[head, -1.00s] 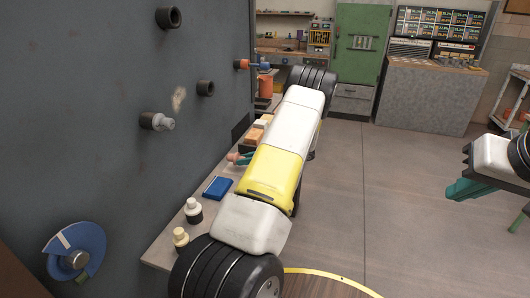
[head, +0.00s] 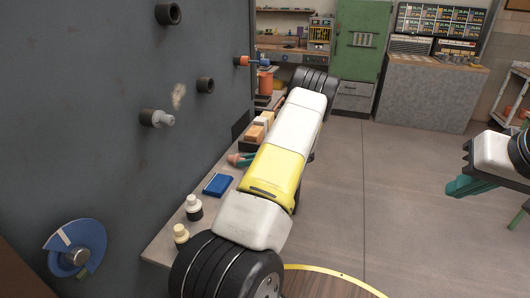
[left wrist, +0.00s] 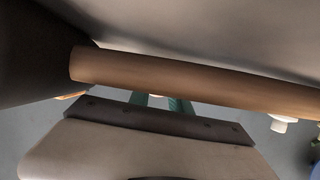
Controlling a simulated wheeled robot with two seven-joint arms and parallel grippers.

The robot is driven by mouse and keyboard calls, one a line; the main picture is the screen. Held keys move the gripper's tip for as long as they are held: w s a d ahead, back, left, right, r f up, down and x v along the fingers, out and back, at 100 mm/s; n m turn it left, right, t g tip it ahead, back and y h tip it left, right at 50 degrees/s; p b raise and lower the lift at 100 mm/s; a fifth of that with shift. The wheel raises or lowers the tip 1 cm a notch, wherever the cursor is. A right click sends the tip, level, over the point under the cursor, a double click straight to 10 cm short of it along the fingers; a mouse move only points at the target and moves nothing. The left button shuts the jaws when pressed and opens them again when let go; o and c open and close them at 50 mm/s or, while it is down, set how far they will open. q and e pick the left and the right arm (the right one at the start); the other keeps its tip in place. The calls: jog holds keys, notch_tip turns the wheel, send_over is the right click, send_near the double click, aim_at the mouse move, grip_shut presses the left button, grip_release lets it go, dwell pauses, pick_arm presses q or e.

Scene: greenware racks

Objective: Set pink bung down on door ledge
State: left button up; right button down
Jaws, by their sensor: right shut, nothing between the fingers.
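The pink bung (head: 233,159) shows in the head view as a small salmon lump at the teal fingertips of my left gripper (head: 240,160). The gripper is shut on it, just over the door ledge (head: 167,243); my arm hides most of the hand. I cannot tell whether the bung touches the ledge. In the left wrist view, the teal fingers (left wrist: 160,101) reach behind a brown rounded bar (left wrist: 190,78), which hides their tips and most of what is between them. My right gripper (head: 465,187) is shut and empty, well clear at the right.
On the ledge stand two pale-topped bottles (head: 193,208), a blue box (head: 217,185) and orange blocks (head: 257,130). The dark wall behind carries several stub tubes, one with a grey plug (head: 165,120), and a blue disc (head: 88,240).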

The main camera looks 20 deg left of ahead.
pick_arm(q)
jog(key=o, duration=0.5)
jog(key=v, duration=0.7)
jog(key=shift+d+r, duration=0.2)
jog(key=shift+d, duration=0.15)
jog(key=shift+r, duration=0.3)
jog(key=s+d+r+m+t+h, duration=0.3)
jog(key=s+d+r+m+h, duration=0.5)
jog(key=s+r, duration=0.5)
jog(key=s+d+r+m+t+h, duration=0.4)
jog(key=s+d+r+m+h, duration=0.3)
jog(key=s+d+r+m, duration=0.4)
jog(key=s+d+r, duration=0.2)
jog(key=s, duration=0.4)
jog(key=shift+s+d+r+m+t+h, duration=0.2)
jog(key=shift+d+r+m+t+h, duration=0.1)
jog(key=shift+d+m+h, duration=0.1)
